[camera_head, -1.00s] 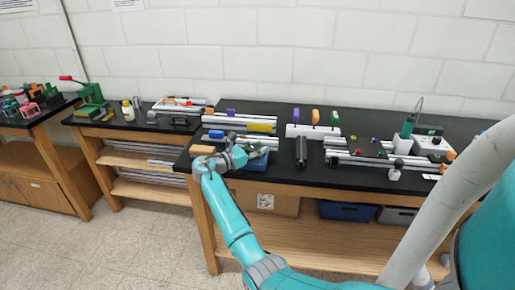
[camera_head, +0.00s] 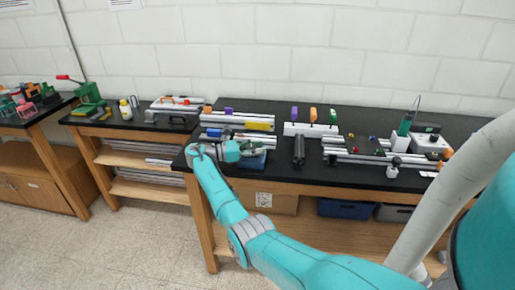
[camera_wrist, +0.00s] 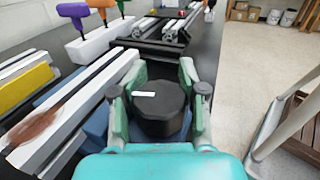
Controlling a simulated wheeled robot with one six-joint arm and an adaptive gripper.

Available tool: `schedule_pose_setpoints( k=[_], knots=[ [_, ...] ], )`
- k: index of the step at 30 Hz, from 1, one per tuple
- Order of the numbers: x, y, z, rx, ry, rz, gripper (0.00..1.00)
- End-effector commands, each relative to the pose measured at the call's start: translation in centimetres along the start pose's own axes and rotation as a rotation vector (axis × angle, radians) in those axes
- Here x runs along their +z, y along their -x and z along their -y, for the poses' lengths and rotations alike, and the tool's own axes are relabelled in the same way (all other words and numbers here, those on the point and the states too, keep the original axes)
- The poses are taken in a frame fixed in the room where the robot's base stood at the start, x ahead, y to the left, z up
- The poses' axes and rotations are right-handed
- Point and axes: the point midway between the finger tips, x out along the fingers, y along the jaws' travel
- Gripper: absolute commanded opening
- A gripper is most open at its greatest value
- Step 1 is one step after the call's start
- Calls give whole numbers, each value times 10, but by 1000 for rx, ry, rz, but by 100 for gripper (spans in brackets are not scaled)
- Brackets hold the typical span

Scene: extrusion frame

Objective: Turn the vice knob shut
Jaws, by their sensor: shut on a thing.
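The vice knob (camera_wrist: 160,108) is a dark, many-sided knob with a small white mark on its top. In the wrist view it sits between the two green fingers of my gripper (camera_wrist: 160,95). My gripper is shut on it, with a finger on each side. In the head view my gripper (camera_head: 232,151) is at the left part of the black bench, by a blue block (camera_head: 254,161), and the knob is hidden there. A silver extrusion bar (camera_wrist: 75,110) runs along the left of the knob in the wrist view.
A yellow block (camera_wrist: 25,90) lies left of the bar. A white rack with purple, orange and green handled tools (camera_head: 311,130) stands behind. A black extrusion piece (camera_head: 299,150) is to the right. The floor (camera_wrist: 265,70) is open beyond the bench edge.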

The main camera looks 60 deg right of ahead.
Motion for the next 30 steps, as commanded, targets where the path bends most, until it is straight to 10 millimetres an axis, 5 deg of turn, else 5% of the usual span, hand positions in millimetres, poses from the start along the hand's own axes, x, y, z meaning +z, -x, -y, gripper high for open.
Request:
schedule_pose_setpoints(
  k=[30],
  knots=[
    [-2,2,2,-71,4,-2,6]
  ],
)
